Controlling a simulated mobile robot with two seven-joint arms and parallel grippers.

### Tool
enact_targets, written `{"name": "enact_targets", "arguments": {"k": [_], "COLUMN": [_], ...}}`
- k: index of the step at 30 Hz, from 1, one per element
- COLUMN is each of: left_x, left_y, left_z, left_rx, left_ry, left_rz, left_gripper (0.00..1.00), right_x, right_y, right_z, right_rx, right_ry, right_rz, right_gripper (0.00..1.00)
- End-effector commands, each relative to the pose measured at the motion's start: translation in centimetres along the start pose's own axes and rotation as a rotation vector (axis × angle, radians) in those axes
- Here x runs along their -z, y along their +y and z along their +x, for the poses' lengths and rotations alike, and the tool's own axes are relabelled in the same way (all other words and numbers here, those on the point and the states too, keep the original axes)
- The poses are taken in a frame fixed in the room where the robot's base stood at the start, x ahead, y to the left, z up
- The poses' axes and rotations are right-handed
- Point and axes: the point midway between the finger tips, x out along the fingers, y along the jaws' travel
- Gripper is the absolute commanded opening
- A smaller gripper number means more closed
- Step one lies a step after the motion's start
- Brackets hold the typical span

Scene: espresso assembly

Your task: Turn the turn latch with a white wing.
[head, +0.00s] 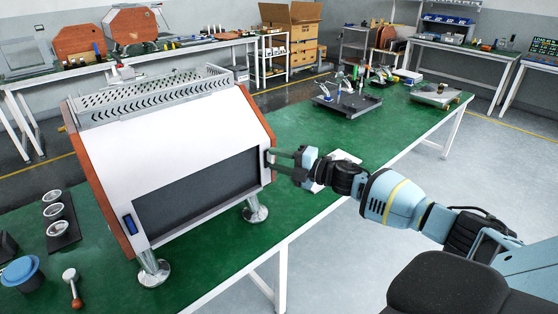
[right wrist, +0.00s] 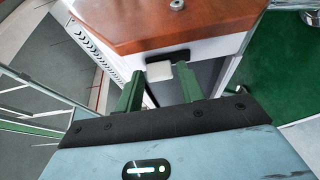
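The espresso machine (head: 190,150) stands on the green table, with a white front, a dark panel and wood-coloured sides. In the right wrist view a small white wing (right wrist: 158,71) shows near a black part at the machine's front edge, under the wood side. My right gripper (head: 284,164) is at the right end of the machine's front. Its green fingers (right wrist: 160,88) are spread on either side of the white wing, and I cannot tell whether either touches it. A latch with a blue wing (head: 130,224) is at the front's lower left. My left gripper is not in view.
A dark strip with several metal cups (head: 62,225), a blue-lidded container (head: 22,272) and a portafilter-like handle (head: 71,284) lie left of the machine. A black tray (head: 346,105) with tools stands farther back.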

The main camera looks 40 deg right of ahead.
Motion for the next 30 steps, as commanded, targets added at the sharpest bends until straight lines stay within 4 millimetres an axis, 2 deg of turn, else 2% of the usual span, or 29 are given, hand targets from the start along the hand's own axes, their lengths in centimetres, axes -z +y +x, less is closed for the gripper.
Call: {"name": "enact_targets", "arguments": {"k": [1,3,14,30], "left_x": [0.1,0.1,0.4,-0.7], "left_y": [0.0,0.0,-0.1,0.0], "left_z": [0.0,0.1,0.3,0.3], "left_rx": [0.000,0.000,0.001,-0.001], "left_ry": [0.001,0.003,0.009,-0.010], "left_rz": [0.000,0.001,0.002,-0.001], "left_gripper": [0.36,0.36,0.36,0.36], "right_x": [0.0,0.0,0.0,0.0], "right_y": [0.0,0.0,-0.1,-0.2], "right_z": [0.0,0.0,-0.4,-6.5], "right_rx": [0.000,0.000,0.000,0.003], "right_ry": [0.000,0.000,0.000,0.000], "right_rz": [0.001,0.001,0.002,0.003], "right_gripper": [0.45,0.51,0.51,0.51]}}
